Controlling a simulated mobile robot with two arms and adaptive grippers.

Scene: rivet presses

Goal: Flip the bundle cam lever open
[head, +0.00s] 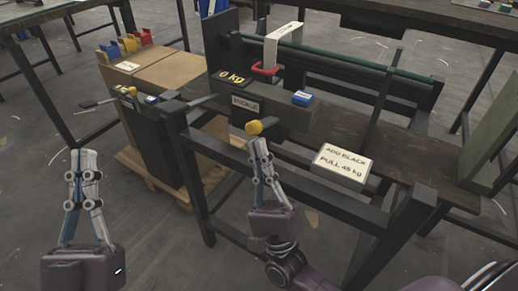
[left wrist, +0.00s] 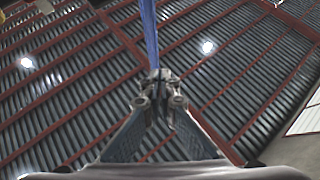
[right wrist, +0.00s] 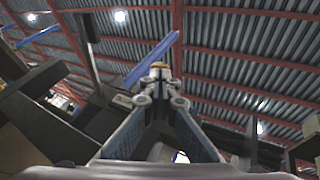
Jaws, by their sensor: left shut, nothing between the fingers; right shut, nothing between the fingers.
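A lever with a yellow knob (head: 253,128) sits at the front of the dark box on the bench, just below a label (head: 245,103) that seems to read "BUCKLE". I cannot tell for sure whether this is the bundle cam lever. My right gripper (head: 258,146) is shut and empty, pointing up, with its tips just below the knob; I cannot tell whether they touch. A bit of yellow shows behind the fingertips in the right wrist view (right wrist: 160,66). My left gripper (head: 84,154) is shut and empty, upright over the floor at the left, away from the bench.
The dark bench frame (head: 270,160) stands close to my right arm. Cardboard boxes (head: 150,75) stand behind at left.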

